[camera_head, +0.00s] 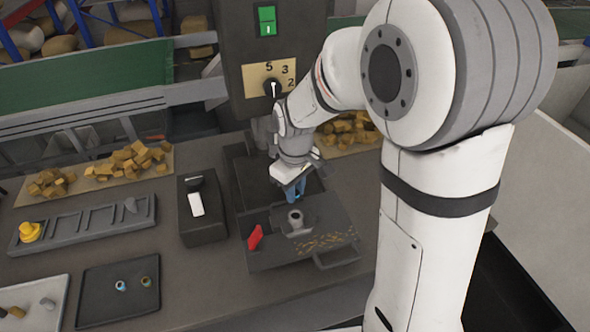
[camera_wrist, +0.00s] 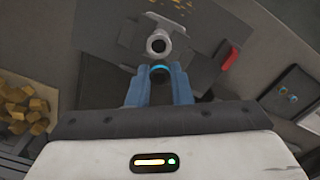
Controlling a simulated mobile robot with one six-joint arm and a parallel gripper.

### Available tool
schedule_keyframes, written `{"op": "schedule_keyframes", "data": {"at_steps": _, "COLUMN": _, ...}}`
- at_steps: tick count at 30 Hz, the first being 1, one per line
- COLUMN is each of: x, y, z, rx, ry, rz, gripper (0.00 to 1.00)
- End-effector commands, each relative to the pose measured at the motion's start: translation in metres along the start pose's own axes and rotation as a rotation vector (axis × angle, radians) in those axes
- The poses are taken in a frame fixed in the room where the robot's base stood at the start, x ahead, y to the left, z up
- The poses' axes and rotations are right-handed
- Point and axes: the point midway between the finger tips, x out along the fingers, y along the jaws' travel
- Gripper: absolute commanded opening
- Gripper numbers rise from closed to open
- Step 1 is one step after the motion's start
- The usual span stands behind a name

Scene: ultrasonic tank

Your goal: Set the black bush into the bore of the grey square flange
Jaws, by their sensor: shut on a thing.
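My gripper (camera_head: 293,192) has blue fingers and is pointed down just behind the grey flange in the head view. In the wrist view my gripper (camera_wrist: 160,76) is shut on a small dark bush (camera_wrist: 160,69) with a cyan ring, held between the fingertips. The grey square flange (camera_head: 300,231) lies on a dark plate, its round raised collar and open bore facing up. In the wrist view the flange (camera_wrist: 180,54) is just beyond the fingertips, and its bore looks empty. The bush appears beside the collar, not in it; its height above the plate is unclear.
A red block (camera_head: 255,238) and yellowish chips (camera_head: 328,241) lie on the dark plate by the flange. A black box with a white switch (camera_head: 196,205) stands left. A dark tray (camera_head: 95,311) holds two small ringed parts. A control box (camera_head: 270,60) rises behind.

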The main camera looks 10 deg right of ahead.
Motion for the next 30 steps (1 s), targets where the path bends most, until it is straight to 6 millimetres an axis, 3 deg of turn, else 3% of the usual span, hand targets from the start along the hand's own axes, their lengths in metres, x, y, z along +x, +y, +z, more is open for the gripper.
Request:
{"op": "schedule_keyframes", "data": {"at_steps": 8, "x": 0.009, "y": 0.001, "z": 0.000, "rx": 0.003, "ry": 0.000, "rz": 0.000, "gripper": 0.00}}
{"op": "schedule_keyframes", "data": {"at_steps": 24, "x": 0.059, "y": 0.002, "z": 0.001, "rx": 0.005, "ry": 0.000, "rz": 0.000, "gripper": 0.00}}
{"op": "schedule_keyframes", "data": {"at_steps": 30, "x": 0.065, "y": 0.002, "z": 0.001, "rx": 0.005, "ry": 0.000, "rz": 0.000, "gripper": 0.00}}
